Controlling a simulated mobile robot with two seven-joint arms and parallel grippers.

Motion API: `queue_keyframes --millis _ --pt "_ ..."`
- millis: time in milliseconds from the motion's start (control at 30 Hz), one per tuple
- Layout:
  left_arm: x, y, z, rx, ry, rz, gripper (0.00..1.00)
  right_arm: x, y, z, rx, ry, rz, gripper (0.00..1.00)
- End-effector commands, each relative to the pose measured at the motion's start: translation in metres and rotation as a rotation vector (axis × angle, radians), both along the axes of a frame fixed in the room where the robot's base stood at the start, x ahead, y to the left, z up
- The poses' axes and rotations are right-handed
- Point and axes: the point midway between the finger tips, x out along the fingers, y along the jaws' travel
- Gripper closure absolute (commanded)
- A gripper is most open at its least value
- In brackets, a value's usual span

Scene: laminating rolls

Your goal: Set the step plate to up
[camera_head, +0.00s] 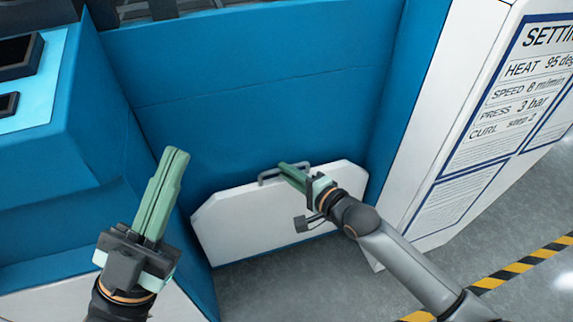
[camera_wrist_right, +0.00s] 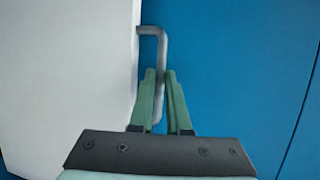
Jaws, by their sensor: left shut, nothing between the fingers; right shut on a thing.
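The step plate (camera_head: 250,220) is a white panel with cut upper corners, standing roughly upright low against the blue machine front. A grey bar handle (camera_head: 268,175) sits on its top edge. In the right wrist view the plate (camera_wrist_right: 65,75) fills the left side and the handle (camera_wrist_right: 162,45) runs between my fingers. My right gripper (camera_head: 284,166) is shut on the handle; its green fingers (camera_wrist_right: 160,73) hide part of the bar. My left gripper (camera_head: 179,153) is shut and empty, raised left of the plate and apart from it.
A white settings board (camera_head: 490,110) stands at the right, beside the blue machine wall (camera_head: 260,80). A blue cabinet (camera_head: 70,130) is at the left. Grey floor (camera_head: 300,280) is open in front of the plate, with a yellow and black stripe (camera_head: 515,268) at the right.

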Motion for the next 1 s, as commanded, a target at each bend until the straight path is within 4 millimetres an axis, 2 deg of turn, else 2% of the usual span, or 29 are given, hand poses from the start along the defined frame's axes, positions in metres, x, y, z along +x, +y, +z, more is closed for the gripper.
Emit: queue_keyframes --millis 267,300,533,833,1000 --pt "0.0 0.001 0.0 -0.004 -0.001 0.001 1.0 0.0 -0.001 0.0 -0.001 -0.003 -0.001 1.0" --pt "0.0 0.001 0.0 -0.005 -0.001 0.002 1.0 0.0 0.0 0.0 -0.001 -0.003 -0.001 0.81" --pt "0.0 0.001 0.001 -0.006 -0.001 0.003 1.0 0.0 0.0 0.0 -0.001 -0.003 -0.001 0.55" --pt "0.0 0.001 0.003 -0.006 -0.002 0.002 1.0 -0.002 -0.002 0.001 -0.001 -0.002 -0.001 0.55" --pt "0.0 0.002 0.016 -0.015 -0.002 -0.001 1.0 -0.017 -0.014 0.007 -0.001 0.001 -0.002 0.55"
